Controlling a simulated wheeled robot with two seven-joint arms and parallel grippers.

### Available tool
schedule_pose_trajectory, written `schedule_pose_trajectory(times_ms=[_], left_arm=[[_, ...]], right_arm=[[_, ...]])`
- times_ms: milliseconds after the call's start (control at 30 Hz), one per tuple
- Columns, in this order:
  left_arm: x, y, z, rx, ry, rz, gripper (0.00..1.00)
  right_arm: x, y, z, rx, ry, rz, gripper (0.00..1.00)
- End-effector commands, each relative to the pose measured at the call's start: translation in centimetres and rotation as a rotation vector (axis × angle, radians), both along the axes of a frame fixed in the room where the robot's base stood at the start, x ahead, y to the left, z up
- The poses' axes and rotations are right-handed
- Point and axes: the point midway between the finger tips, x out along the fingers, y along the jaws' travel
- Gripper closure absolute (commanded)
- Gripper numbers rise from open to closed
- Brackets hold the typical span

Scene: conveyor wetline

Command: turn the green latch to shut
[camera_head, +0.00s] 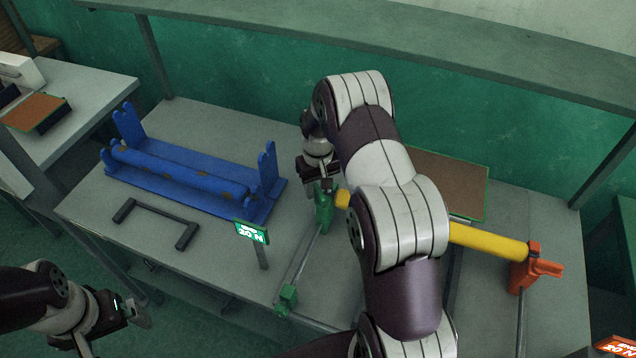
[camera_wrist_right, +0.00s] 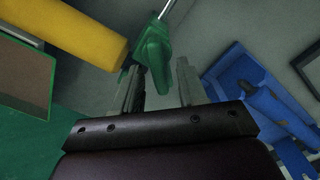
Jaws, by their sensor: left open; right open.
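The green latch (camera_head: 323,208) stands on a thin metal rail on the table, at the left end of a yellow roller (camera_head: 488,241). In the right wrist view the green latch (camera_wrist_right: 155,52) has its lower end near or between my fingertips, closer to the left finger; I cannot tell if they touch. My right gripper (camera_head: 323,186) is open and empty at the latch, and its open fingers show in the wrist view (camera_wrist_right: 160,82). My left gripper (camera_head: 138,312) is open and empty, off the table's front left edge. My right arm hides the roller's middle.
An orange latch (camera_head: 530,266) is at the roller's right end. A blue stand (camera_head: 185,170) and a black handle (camera_head: 155,222) lie left. A green sign (camera_head: 252,232) stands near the front edge, by a small green block (camera_head: 286,300). A brown panel (camera_head: 450,185) lies behind the roller.

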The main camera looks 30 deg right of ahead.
Motion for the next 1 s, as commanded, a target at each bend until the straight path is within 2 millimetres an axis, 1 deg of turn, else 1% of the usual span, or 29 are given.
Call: schedule_pose_trajectory(times_ms=[100,300,367,400,433,767,1000], left_arm=[[-0.02,0.00,0.16,0.000,0.000,0.000,0.00],[-0.02,0.00,0.10,0.000,0.000,0.000,0.00],[-0.02,0.00,0.10,0.000,0.000,0.000,0.00],[-0.02,0.00,0.10,0.000,0.000,0.000,0.00],[-0.02,0.00,0.10,0.000,0.000,0.000,0.00],[-0.02,0.00,-0.02,0.000,0.000,0.000,0.00],[-0.02,0.00,-0.54,0.000,0.000,0.000,0.00]], right_arm=[[0.00,-0.01,-0.47,0.000,-0.001,0.000,0.58],[0.01,0.00,-0.53,0.000,-0.001,0.000,0.58],[0.01,0.00,-0.52,0.000,-0.001,0.000,0.78],[0.01,0.00,-0.52,0.000,-0.001,0.000,0.91],[0.01,0.00,-0.51,0.000,-0.001,0.000,1.00],[0.01,-0.03,-0.51,0.000,-0.001,-0.020,1.00],[0.00,-0.19,-0.55,-0.001,-0.001,-0.137,1.00]])
